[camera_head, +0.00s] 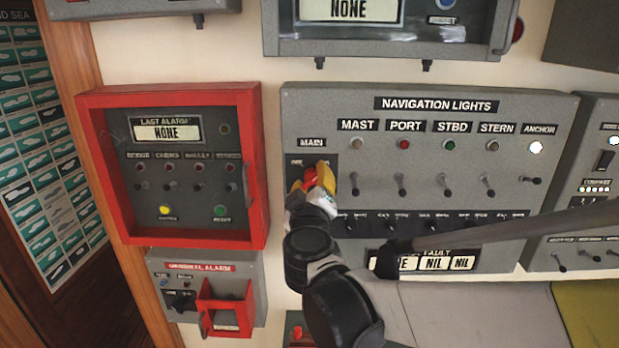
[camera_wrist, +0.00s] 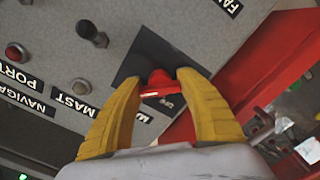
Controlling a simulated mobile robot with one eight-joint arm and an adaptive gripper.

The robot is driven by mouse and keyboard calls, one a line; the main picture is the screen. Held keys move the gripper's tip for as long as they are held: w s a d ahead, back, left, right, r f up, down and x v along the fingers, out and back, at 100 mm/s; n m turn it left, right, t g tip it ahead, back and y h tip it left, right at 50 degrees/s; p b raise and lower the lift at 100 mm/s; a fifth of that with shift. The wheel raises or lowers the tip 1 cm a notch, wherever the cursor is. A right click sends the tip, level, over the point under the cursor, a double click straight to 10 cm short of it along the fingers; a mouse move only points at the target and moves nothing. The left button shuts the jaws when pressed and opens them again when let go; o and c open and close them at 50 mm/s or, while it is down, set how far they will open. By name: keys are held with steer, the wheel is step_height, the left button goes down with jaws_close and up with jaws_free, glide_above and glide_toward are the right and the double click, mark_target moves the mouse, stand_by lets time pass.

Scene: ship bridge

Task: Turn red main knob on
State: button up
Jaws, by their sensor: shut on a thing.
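The red main knob (camera_wrist: 156,84) sits on a dark square plate (camera_wrist: 140,62) in the wrist view. In the head view the red knob (camera_head: 309,176) shows below the MAIN label, on the left side of the grey navigation lights panel (camera_head: 430,113). My gripper (camera_wrist: 160,86) has yellow fingers on both sides of the knob and is shut on it. In the head view my gripper (camera_head: 312,180) covers much of the knob and its plate. The knob's exact angle and the lettering around it are mostly hidden.
Small toggle switches (camera_head: 402,188) and indicator lamps line the panel right of the knob. The anchor lamp (camera_head: 535,147) is white. A red-framed alarm box (camera_head: 262,165) stands close on the left. A general alarm box (camera_head: 200,290) with a red cover hangs below it.

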steer(key=o, duration=1.2)
steer(key=s, duration=1.2)
steer(key=shift+a, duration=0.2)
